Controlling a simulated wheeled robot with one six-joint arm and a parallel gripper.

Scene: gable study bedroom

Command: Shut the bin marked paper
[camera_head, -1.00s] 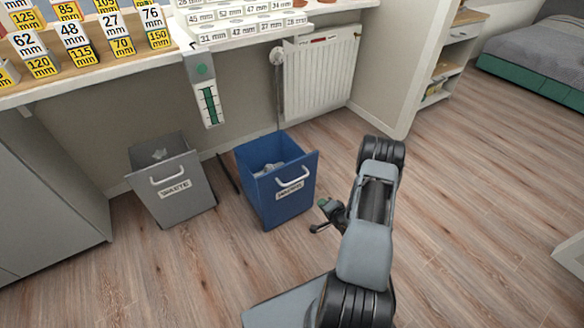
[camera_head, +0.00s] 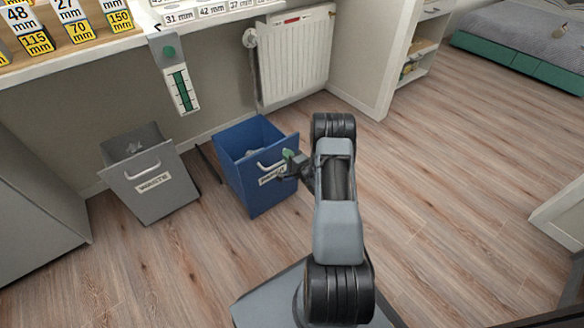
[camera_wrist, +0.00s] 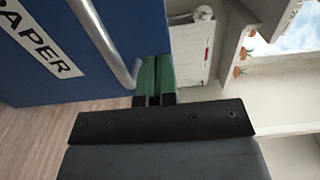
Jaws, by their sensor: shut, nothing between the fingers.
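The blue bin (camera_head: 250,190) marked paper stands pulled out beneath the worktop, its open top showing crumpled paper inside. Its front carries a silver handle and a white label partly hidden by my gripper (camera_head: 287,158). In the wrist view the blue front (camera_wrist: 70,40) fills the upper left, with the label reading "PAPER" and the curved handle (camera_wrist: 108,45). My gripper's green fingertips (camera_wrist: 155,78) are shut and empty, close to the right of the handle near the front's edge. I cannot tell whether they touch the bin.
A grey bin (camera_head: 150,185) marked waste stands open to the left of the blue bin. A white radiator (camera_head: 295,55) is on the wall behind. A green-scaled tag (camera_head: 180,88) hangs from the worktop edge. Wooden floor (camera_head: 440,190) to the right is clear.

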